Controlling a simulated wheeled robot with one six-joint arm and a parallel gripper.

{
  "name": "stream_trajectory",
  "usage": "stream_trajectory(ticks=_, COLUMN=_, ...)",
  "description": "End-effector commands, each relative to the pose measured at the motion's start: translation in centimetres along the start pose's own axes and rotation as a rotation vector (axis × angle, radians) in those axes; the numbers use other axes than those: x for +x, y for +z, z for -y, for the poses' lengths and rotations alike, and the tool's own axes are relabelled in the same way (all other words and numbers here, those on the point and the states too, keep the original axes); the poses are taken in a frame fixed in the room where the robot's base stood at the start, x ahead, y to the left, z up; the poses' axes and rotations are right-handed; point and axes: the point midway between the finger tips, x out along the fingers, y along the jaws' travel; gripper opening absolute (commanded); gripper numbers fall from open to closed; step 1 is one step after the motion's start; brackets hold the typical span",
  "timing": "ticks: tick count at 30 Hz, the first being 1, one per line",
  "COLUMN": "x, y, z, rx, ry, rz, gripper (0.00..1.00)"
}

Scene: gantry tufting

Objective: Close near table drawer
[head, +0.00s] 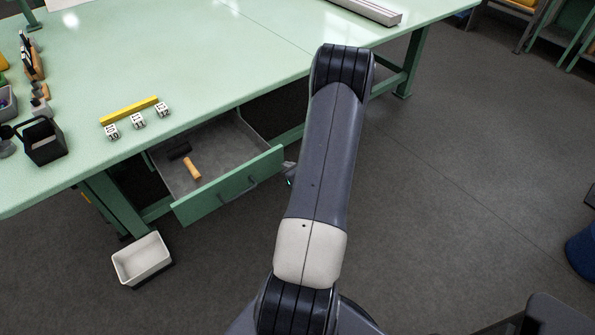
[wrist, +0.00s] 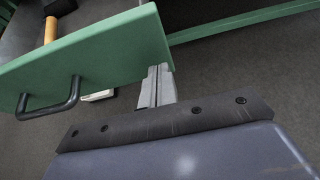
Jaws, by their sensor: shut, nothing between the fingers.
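The near table drawer (head: 228,187) is pulled open under the green table (head: 215,62). It has a green front and a dark bar handle, and the handle (wrist: 50,104) shows at the left in the wrist view. A brush with a wooden handle (head: 192,168) lies inside the drawer. My gripper (wrist: 157,82) is shut and empty, close to the right end of the drawer front (wrist: 95,58). I cannot tell whether it touches the front. In the head view my arm hides most of the gripper.
A white bin (head: 142,259) stands on the floor left of the drawer. A yellow bar (head: 129,110), several small white blocks and a black box (head: 43,142) sit on the table. The floor to the right is clear; a blue barrel (head: 582,255) stands at the right edge.

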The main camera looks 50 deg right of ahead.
Motion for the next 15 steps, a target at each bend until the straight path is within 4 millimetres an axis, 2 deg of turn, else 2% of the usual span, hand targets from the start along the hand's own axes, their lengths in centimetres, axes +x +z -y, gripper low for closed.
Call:
stream_trajectory(ticks=6, x=1.09, y=0.62, z=0.01, rx=0.0, ry=0.0, rz=-0.001, gripper=0.0)
stream_trajectory(ticks=15, x=1.12, y=0.62, z=0.02, rx=0.001, ry=-0.001, rz=-0.001, gripper=0.0)
